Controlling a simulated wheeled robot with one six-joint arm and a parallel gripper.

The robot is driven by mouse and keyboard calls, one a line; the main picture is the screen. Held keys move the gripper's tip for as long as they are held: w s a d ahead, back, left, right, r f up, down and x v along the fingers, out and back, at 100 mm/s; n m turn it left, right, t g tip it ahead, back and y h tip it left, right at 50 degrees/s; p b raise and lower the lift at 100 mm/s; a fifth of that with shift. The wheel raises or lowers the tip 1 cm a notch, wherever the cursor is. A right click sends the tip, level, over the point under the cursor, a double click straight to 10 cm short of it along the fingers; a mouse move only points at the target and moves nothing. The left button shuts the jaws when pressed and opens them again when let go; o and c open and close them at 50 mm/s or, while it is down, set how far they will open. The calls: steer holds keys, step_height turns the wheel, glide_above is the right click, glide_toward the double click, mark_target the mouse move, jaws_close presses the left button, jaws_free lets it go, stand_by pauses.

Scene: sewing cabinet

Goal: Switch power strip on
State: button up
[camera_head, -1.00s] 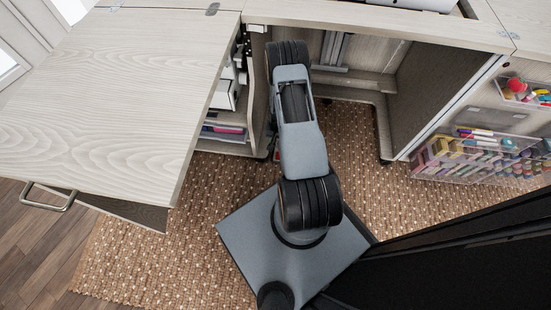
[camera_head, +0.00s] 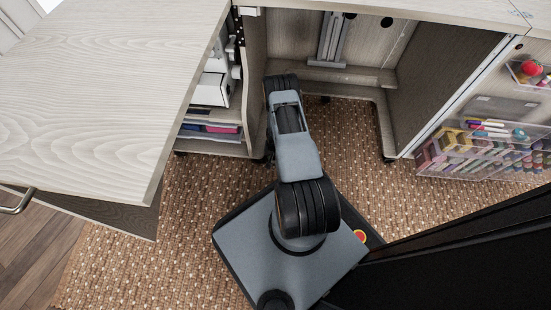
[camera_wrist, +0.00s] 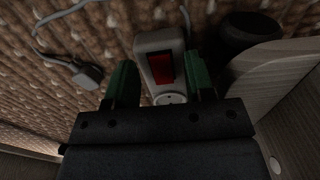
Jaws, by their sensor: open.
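The power strip (camera_wrist: 151,42) shows in the wrist view as a pale narrow block with a dark red rocker switch (camera_wrist: 160,68) and a round socket (camera_wrist: 170,98) near it. My gripper (camera_wrist: 162,80) has two green fingers, open, one on each side of the strip in the picture. The fingers look apart from the switch; I cannot tell how far above it they are. In the head view my arm reaches down toward the cabinet's open knee space, and the gripper and strip are hidden there.
A grey plug with a cord (camera_wrist: 85,76) lies on the woven rug (camera_head: 200,215). A dark round thing (camera_wrist: 250,32) and a pale wood panel (camera_wrist: 275,85) are close on the right in the wrist view. The cabinet's folding top (camera_head: 95,85) spreads at left.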

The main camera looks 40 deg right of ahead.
steer(key=shift+f, duration=0.35)
jaws_close()
steer(key=shift+w+d+r+g+y, duration=0.1)
steer(key=shift+d+g+y, duration=0.05)
steer(key=shift+g+y, duration=0.4)
steer(key=shift+w+d+r+g+y, duration=0.1)
steer(key=shift+g+y, duration=0.35)
steer(key=shift+g, duration=0.1)
jaws_free()
